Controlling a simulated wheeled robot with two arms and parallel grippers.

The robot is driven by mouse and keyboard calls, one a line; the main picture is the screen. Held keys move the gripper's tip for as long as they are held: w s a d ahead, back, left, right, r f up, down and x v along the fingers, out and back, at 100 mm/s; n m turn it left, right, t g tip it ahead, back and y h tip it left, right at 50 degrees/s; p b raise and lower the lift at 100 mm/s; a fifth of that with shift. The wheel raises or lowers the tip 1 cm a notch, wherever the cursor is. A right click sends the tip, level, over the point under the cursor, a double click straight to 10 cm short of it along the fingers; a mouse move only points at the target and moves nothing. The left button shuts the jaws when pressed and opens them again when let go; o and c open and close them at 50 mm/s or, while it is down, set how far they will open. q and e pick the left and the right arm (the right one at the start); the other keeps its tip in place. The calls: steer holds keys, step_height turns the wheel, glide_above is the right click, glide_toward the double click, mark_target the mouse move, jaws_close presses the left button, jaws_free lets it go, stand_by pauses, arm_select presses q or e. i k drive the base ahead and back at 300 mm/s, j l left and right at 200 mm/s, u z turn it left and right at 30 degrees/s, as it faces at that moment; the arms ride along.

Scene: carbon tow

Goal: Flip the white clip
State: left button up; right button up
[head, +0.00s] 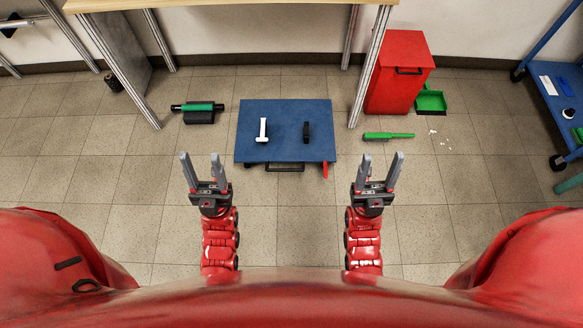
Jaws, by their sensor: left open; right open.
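The white clip (263,130) stands on the left part of a blue platform (285,115) in the middle of the head view. A black clip-like piece (306,132) stands to its right on the same platform. My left gripper (202,168) is open and empty, left of the platform and nearer to me. My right gripper (377,171) is open and empty, right of the platform and nearer to me. Neither gripper touches the clip. The clip's fine detail is too small to tell.
A red bin (402,75) stands at the back right, with a green dustpan (431,102) beside it. A green brush (389,136) and small white scraps (440,138) lie on the floor. A green roll (198,107) is on a black stand at left. A wooden table is behind.

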mark_target(261, 138)
steer(key=j+z, duration=0.35)
steer(key=j, duration=0.35)
steer(key=j+z, duration=0.3)
steer(key=j, duration=0.4)
steer(key=j+z, duration=0.35)
steer(key=j, duration=0.35)
steer(key=k, duration=0.05)
